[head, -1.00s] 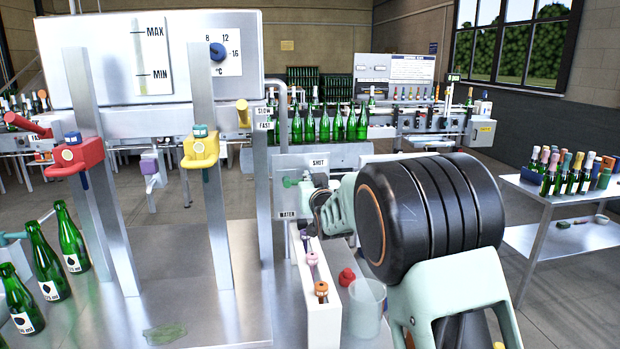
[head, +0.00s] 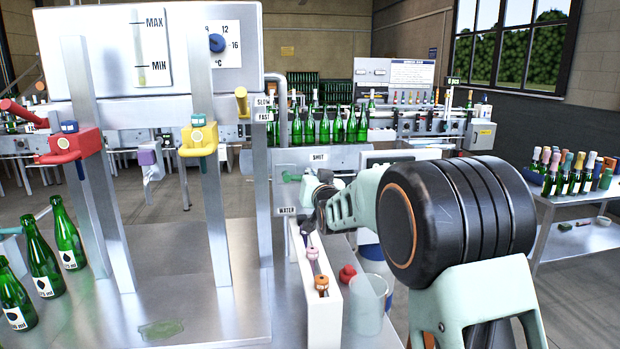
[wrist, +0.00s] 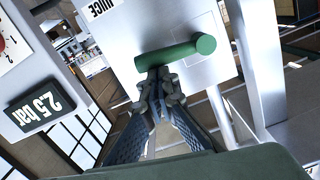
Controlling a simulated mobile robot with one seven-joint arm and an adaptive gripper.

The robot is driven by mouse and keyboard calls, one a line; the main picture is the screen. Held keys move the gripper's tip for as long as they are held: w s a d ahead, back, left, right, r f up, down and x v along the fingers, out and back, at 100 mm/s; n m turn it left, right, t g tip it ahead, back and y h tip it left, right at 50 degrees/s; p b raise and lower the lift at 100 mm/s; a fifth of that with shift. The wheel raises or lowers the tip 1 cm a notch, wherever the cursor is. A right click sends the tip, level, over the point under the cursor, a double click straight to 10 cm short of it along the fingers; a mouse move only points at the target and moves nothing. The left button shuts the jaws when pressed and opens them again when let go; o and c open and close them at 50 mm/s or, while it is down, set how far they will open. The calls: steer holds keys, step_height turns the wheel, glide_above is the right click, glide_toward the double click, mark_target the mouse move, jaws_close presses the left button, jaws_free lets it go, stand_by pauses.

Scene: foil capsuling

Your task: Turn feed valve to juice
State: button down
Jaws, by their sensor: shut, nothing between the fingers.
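The feed valve's green handle (head: 290,176) is on a grey panel, between a SHUT label (head: 318,157) above and a WATER label (head: 287,210) below. In the wrist view the handle (wrist: 175,54) lies across a pale plate, its round end at the right. A JUICE label (wrist: 100,8) shows at that view's top edge; it is hidden in the head view. My gripper (wrist: 158,74) is shut and empty, its tips right against or just beside the handle's left part; contact is unclear. In the head view my arm partly hides the fingertips.
A white rack (head: 322,300) with small coloured-topped items stands below the valve, beside a clear beaker (head: 367,303) and a red item (head: 347,273). A steel post (head: 262,190) stands close left.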

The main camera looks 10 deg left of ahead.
steer(key=f+m+b, duration=0.2)
steer(key=m+b, duration=0.1)
steer(key=b, duration=0.2)
steer(key=f+m+b, duration=0.2)
steer(key=m+b, duration=0.1)
steer(key=b, duration=0.2)
steer(key=shift+a, duration=0.2)
steer(key=shift+r+m, duration=0.2)
steer(key=shift+m, duration=0.1)
